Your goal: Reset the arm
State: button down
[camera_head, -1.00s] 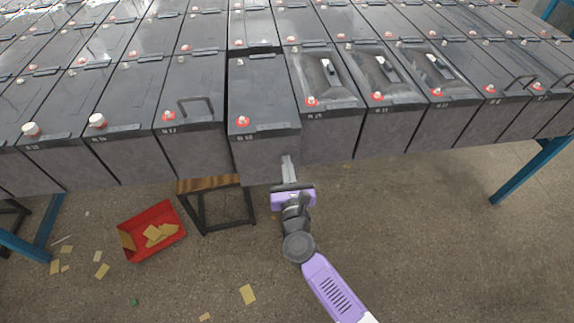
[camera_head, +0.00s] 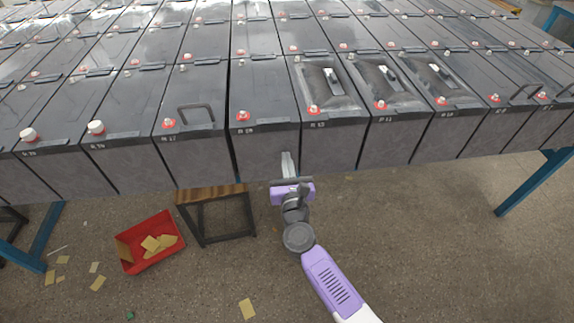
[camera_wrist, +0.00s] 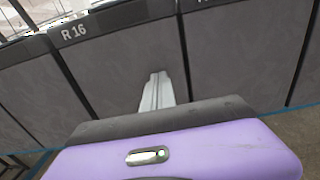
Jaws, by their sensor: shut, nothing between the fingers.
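My gripper (camera_head: 288,164) is shut and empty, with its grey fingers pointing at the front of the battery row. A dark grey battery (camera_head: 266,155) with a red-ringed terminal stands just behind the fingers, its front about level with its neighbours. In the wrist view the shut fingers (camera_wrist: 157,92) are in front of the battery labelled R 16 (camera_wrist: 115,65), left of a seam. Whether the fingertips touch its face I cannot tell. My purple wrist hides part of the lower front.
Several rows of batteries fill a blue-legged rack (camera_head: 535,182). A wooden-topped stool (camera_head: 212,194) stands below, left of my gripper. A red bin (camera_head: 128,264) with yellowish pieces sits on the floor, with loose pieces around it. The floor to the right is open.

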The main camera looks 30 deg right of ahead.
jog(key=v, duration=0.7)
jog(key=shift+r, duration=0.1)
jog(key=s+a+r+n+t+y, duration=0.2)
jog(key=s+r+n, duration=0.6)
jog(key=n, duration=1)
jog(key=s+r+n+g+y, duration=0.1)
jog(key=s+n+g+y, duration=0.2)
jog(key=s+n, duration=1.8)
jog(key=s+g, duration=0.1)
jog(key=s, duration=1)
jog(key=shift+s+r+n+y, duration=0.2)
jog(key=shift+r+n+y, duration=0.1)
